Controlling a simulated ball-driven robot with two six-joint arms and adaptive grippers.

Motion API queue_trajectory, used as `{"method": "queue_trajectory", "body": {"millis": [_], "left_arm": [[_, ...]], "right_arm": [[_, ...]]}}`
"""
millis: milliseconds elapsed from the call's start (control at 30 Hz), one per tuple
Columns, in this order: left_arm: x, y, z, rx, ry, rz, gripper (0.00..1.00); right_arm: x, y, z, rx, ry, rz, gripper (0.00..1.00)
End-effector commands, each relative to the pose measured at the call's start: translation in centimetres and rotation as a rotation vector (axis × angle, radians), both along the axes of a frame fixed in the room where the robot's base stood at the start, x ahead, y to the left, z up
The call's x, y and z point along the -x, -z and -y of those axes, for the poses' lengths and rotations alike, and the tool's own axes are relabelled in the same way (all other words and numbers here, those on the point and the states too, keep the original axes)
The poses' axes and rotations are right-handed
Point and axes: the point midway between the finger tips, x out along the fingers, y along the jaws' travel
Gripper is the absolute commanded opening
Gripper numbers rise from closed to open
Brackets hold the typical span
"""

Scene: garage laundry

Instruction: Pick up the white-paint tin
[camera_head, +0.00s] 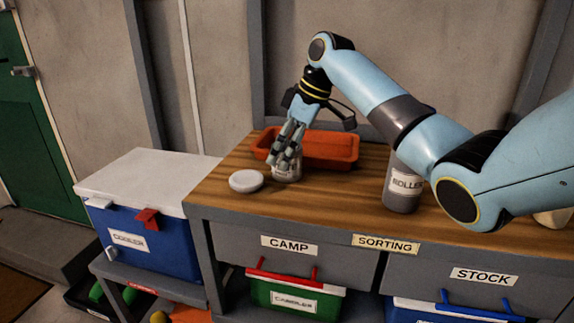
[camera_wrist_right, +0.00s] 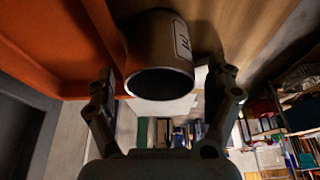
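A small pale tin (camera_head: 287,174) stands on the wooden bench top, in front of the orange tray, partly hidden by my right gripper. In the right wrist view a metal tin (camera_wrist_right: 158,80) with a partly visible white label lies between the fingers, with a gap on both sides. The label's wording cannot be read. My right gripper (camera_head: 288,158) points down at the tin in the head view. Its two fingers (camera_wrist_right: 164,92) are spread, one on each side of the tin. My left gripper is not in view.
An orange tray (camera_head: 335,147) stands close behind the tin. A round white disc (camera_head: 246,181) lies to its left. A grey canister labelled ROLLER (camera_head: 401,188) stands to the right, by my arm. A blue cooler (camera_head: 150,240) with a white lid sits left of the bench.

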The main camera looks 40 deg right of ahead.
Motion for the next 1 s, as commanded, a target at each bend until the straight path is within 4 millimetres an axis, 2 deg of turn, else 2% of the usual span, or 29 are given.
{"method": "queue_trajectory", "body": {"millis": [67, 433, 767, 867, 1000], "left_arm": [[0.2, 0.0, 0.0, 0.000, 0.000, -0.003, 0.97], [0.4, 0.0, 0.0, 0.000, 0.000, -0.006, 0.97], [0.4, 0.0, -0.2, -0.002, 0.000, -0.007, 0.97], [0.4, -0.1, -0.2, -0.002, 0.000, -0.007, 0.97], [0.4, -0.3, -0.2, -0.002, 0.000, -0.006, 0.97]], "right_arm": [[0.0, 0.0, 0.0, 0.000, 0.000, 0.000, 0.74], [0.0, 0.0, 0.0, 0.000, 0.000, 0.000, 0.27], [0.0, -0.5, 0.0, 0.000, -0.001, 0.002, 0.27], [-0.1, -1.5, 0.0, 0.000, 0.000, 0.004, 0.27], [-0.1, -3.7, 0.0, 0.000, 0.000, 0.005, 0.27]]}}
